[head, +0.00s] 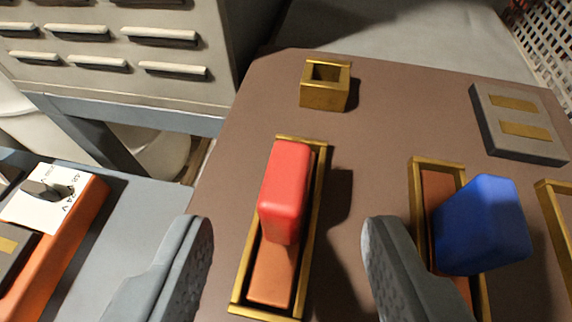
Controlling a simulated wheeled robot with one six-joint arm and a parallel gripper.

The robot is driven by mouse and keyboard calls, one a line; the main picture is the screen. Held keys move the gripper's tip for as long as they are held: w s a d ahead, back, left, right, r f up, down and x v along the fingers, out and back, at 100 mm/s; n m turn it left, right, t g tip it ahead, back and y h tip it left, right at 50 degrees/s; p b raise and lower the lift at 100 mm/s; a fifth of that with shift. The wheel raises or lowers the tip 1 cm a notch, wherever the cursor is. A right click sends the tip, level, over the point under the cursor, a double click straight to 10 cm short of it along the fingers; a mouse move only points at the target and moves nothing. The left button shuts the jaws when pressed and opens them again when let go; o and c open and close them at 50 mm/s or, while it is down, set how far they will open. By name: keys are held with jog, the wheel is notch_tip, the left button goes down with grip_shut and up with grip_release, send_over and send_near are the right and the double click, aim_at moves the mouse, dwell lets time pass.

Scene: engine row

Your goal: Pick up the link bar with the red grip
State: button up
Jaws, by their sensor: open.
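The link bar with the red grip (286,190) lies in a narrow brass-rimmed slot (236,285) on the brown board, in the middle of the head view. Its red block stands up from an orange-brown bar (273,275). My gripper (287,245) is open, with one grey finger to the left of the red grip and the other to its right. Neither finger touches the red grip in this view. The fingers look nearer to the camera than the grip.
A blue-gripped bar (482,225) sits in a similar slot close right of my right finger. A small empty brass socket (325,86) stands behind the red grip. A grey block (520,122) lies far right. An orange device (62,240) is at left.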

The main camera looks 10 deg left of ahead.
aim_at(288, 198)
jog(key=shift+x, duration=3.15)
jog(key=shift+r, duration=0.1)
grip_shut()
